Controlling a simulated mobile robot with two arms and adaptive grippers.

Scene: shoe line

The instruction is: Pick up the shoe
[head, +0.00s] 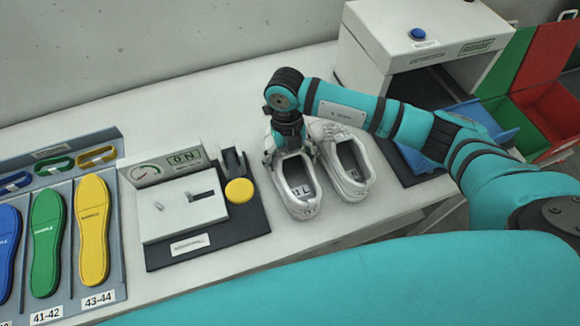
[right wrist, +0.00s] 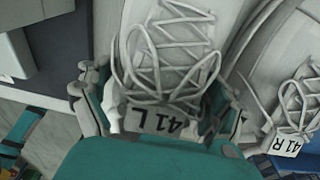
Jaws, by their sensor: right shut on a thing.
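A pair of white laced shoes stands side by side on the white table. The left shoe (head: 301,199), with a tag reading 41 L, is under my right gripper (head: 287,150). In the right wrist view, the fingers of my right gripper (right wrist: 160,115) are on both sides of the laced left shoe (right wrist: 170,45), shut on it near its tag. The right shoe (head: 350,185) stands beside it, to the right; its tag reads 41 R in the right wrist view (right wrist: 285,145). I cannot tell whether the left shoe is clear of the table. My left gripper is not in view.
Left of the shoes is a device with a gauge and yellow button (head: 239,191). Farther left is a rack with blue, green and yellow insoles (head: 93,230). A white machine (head: 365,50) with a blue button stands at the back right, with red and green bins (head: 560,105) beyond.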

